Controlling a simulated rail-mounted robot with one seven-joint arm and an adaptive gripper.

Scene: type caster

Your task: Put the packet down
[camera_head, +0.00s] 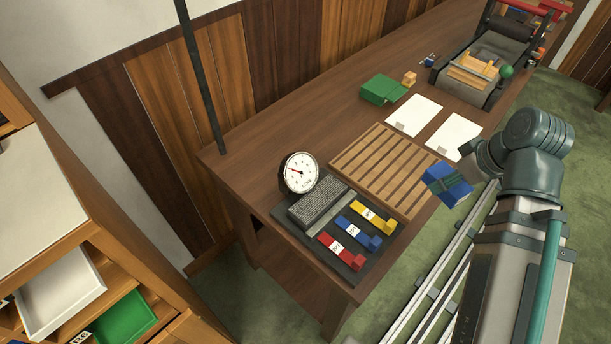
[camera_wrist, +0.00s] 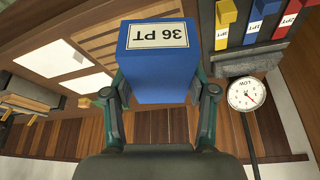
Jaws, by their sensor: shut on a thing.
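A blue packet (camera_wrist: 158,78) with a white label reading "36 PT" is held between the two fingers of my gripper (camera_wrist: 163,92) in the wrist view. In the head view the blue packet (camera_head: 447,184) is at the end of my arm, over or beside the right edge of the wooden slatted rack (camera_head: 372,170). Whether it touches anything beneath it cannot be told. My gripper (camera_head: 462,178) is largely hidden behind the packet and the wrist in the head view.
A dark tray (camera_head: 309,226) with yellow, blue and red pieces lies at the near end of the table, beside a round dial (camera_head: 299,172). Two white sheets (camera_head: 414,115), a green block (camera_head: 383,89) and a press (camera_head: 484,68) stand farther back. The slatted rack is bare.

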